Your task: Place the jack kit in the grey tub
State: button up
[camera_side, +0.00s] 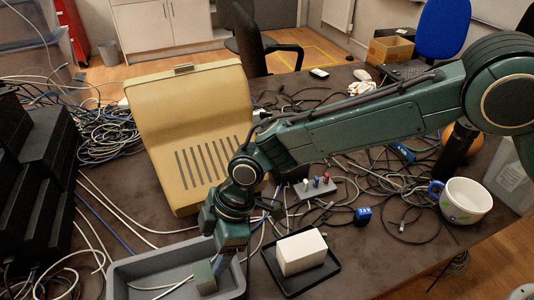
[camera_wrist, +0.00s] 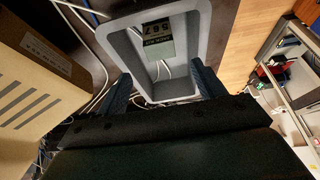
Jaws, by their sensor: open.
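The grey tub (camera_side: 130,272) stands at the near left of the table; it also shows in the wrist view (camera_wrist: 122,42). A small grey-green box (camera_side: 203,276), which I take for the jack kit, is at the tub's right end in the side view. In the wrist view the box (camera_wrist: 158,42) shows a dark printed label and appears inside the tub by its far wall. My gripper (camera_wrist: 164,84) is open over the tub, its two fingers apart with the box beyond their tips. In the side view my gripper (camera_side: 218,264) is close to the box and partly hides it.
White cables lie in the tub. A black tray (camera_side: 330,268) with a white block (camera_side: 301,252) stands right of it. A large beige case (camera_side: 195,120) stands behind.

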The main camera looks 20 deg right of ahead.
jog(key=shift+r, duration=0.1)
jog(key=d+r+m+t+h, duration=0.15)
jog(key=d+r+m, duration=0.25)
jog(key=d+r, duration=0.75)
jog(key=d+r+m+t, duration=0.2)
jog(key=d+r+m, duration=0.2)
jog(key=d+r, duration=0.75)
jog(key=s+d+r+m+t+h, duration=0.15)
jog(key=s+d, duration=0.25)
jog(key=d, duration=0.4)
jog(key=s+d+r+m, duration=0.1)
jog(key=s+d+m, duration=0.25)
jog(key=d, duration=0.35)
jog(key=s+d+f+m+h, duration=0.1)
jog(key=s+d+f+m, duration=0.1)
jog(key=s+d+m, duration=0.3)
jog(key=s+d, duration=0.4)
jog(key=s, duration=0.3)
jog(key=shift+s+t, duration=0.3)
jog(key=shift+s, duration=0.05)
jog(key=shift+o, duration=0.4)
